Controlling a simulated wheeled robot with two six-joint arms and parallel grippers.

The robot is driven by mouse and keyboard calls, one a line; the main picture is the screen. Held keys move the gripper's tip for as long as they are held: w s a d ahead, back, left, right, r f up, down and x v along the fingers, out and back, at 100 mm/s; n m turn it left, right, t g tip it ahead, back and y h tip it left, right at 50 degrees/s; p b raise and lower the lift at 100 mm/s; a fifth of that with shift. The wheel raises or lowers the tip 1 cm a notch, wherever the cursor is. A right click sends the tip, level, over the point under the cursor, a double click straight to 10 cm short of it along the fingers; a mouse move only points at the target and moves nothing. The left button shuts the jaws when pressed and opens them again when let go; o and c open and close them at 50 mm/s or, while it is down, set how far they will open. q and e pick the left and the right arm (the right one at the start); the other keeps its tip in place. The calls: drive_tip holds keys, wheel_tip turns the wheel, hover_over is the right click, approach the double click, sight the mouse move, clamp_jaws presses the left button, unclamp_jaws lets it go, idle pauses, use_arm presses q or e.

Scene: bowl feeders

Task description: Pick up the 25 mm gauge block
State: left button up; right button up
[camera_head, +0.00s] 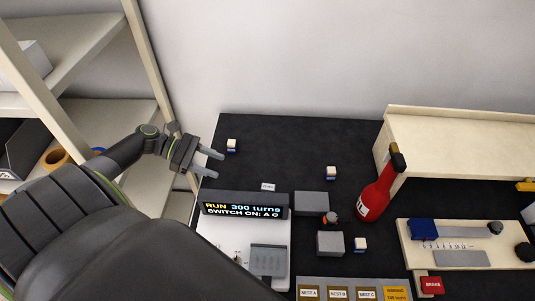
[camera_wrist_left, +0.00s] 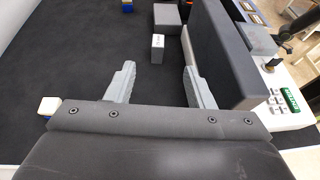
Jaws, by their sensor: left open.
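A small grey block with a white label (camera_head: 267,186) sits on the black bench top behind the display box; its print is too small to read, so I cannot confirm it is the 25 mm gauge block. It also shows in the left wrist view (camera_wrist_left: 157,48), apart from the fingers, beyond the gap between their tips. My left gripper (camera_head: 217,164) is open and empty, left of this block near the bench's left edge. Both its fingers show in the left wrist view (camera_wrist_left: 159,68). My right gripper is not in view.
A display box (camera_head: 244,205) stands close to the right finger. Larger grey blocks (camera_head: 311,203), a red bottle (camera_head: 374,196) and small white-and-blue blocks (camera_head: 331,174) stand to the right. Another such block (camera_head: 232,146) is near my left fingers. A shelf rack (camera_head: 75,50) stands left.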

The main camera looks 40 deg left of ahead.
use_arm(q)
drive_tip(key=f+b, duration=0.2)
drive_tip(key=f, duration=0.1)
drive_tip(key=shift+w+a+f, duration=0.2)
drive_tip(key=shift+f, duration=0.05)
drive_tip(key=shift+d+f+b, duration=0.15)
drive_tip(key=shift+b, duration=0.2)
drive_tip(key=b, duration=0.5)
approach(267, 189)
drive_tip(key=w+d+f, duration=0.2)
drive_tip(key=f, duration=0.1)
drive_tip(key=shift+w+d+f, duration=0.1)
drive_tip(key=shift+w+d, duration=0.1)
drive_tip(key=shift+w+d+f, duration=0.1)
drive_tip(key=shift+w+d, duration=0.15)
drive_tip(key=shift+d, duration=0.25)
drive_tip(key=b+x, duration=0.3)
drive_tip(key=x, duration=0.1)
drive_tip(key=shift+d+f+b, duration=0.15)
drive_tip(key=shift+f+b, duration=0.05)
drive_tip(key=shift+b, duration=0.15)
drive_tip(key=shift+w+d+f, duration=0.1)
drive_tip(key=shift+w+d, duration=0.05)
drive_tip(key=shift+d, duration=0.25)
drive_tip(key=shift+c, duration=0.5)
